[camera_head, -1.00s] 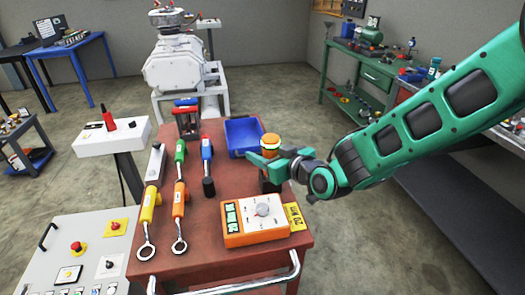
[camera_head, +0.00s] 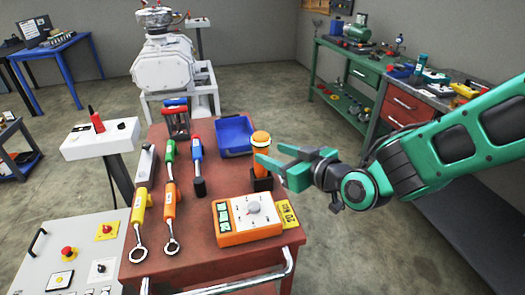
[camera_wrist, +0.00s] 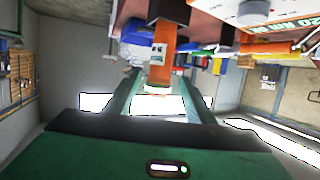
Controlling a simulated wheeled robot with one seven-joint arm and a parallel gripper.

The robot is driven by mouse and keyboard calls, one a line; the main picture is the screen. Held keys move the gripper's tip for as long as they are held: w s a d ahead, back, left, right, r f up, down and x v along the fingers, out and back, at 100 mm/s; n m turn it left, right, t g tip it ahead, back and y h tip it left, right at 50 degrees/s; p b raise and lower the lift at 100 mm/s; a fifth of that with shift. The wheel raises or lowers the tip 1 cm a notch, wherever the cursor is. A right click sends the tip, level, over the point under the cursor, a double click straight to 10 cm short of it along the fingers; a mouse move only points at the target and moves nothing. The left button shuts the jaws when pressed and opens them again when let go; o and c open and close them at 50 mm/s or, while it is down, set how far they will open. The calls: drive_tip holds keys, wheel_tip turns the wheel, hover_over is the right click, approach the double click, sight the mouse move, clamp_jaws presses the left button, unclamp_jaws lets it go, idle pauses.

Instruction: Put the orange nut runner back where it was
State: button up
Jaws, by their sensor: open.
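The orange nut runner (camera_head: 261,140) stands upright in a dark holder (camera_head: 262,181) on the red cart top (camera_head: 212,217), to the right of the blue bin. It also shows in the wrist view (camera_wrist: 163,45), ahead of the jaws. My gripper (camera_head: 273,155) is open and empty, with its green fingers just right of the nut runner. In the wrist view my gripper's fingers (camera_wrist: 160,82) spread on either side of its pale end. One fingertip overlaps the tool's lower body in the head view, so I cannot tell if they touch.
An orange meter (camera_head: 246,219) with a yellow tag (camera_head: 286,214) lies in front. The blue bin (camera_head: 234,135) is behind. Green, blue, yellow and orange-handled tools lie to the left. The floor right of the cart is free.

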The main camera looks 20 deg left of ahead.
drive_tip(key=shift+v, duration=1.2)
drive_tip(key=w+d+f+m+h, duration=0.2)
drive_tip(key=w+d+h, duration=0.1)
drive_tip(key=d, duration=0.6)
drive_tip(key=w+d+f+m+h, duration=0.1)
drive_tip(key=w+d+h, duration=0.15)
drive_tip(key=d, duration=0.65)
drive_tip(key=s+d+f+m+g+h, duration=0.1)
drive_tip(key=s+d+m+h, duration=0.15)
drive_tip(key=d, duration=0.75)
drive_tip(key=s+d+f+m+g+h, duration=0.1)
drive_tip(key=s+d+m+h, duration=0.15)
drive_tip(key=d, duration=0.65)
drive_tip(key=s+d+m+g+h, duration=0.2)
drive_tip(key=s+d+m+g, duration=0.15)
drive_tip(key=s+d, duration=0.55)
drive_tip(key=s+d+r+m+g, duration=0.1)
drive_tip(key=s+d+m, duration=0.1)
drive_tip(key=s, duration=0.5)
drive_tip(key=s+d+m+g, duration=0.2)
drive_tip(key=s+d+m, duration=0.1)
drive_tip(key=s, duration=0.4)
drive_tip(key=shift+d+r+m+y, duration=0.35)
drive_tip(key=shift+d+r+y, duration=0.1)
drive_tip(key=shift+d, duration=0.15)
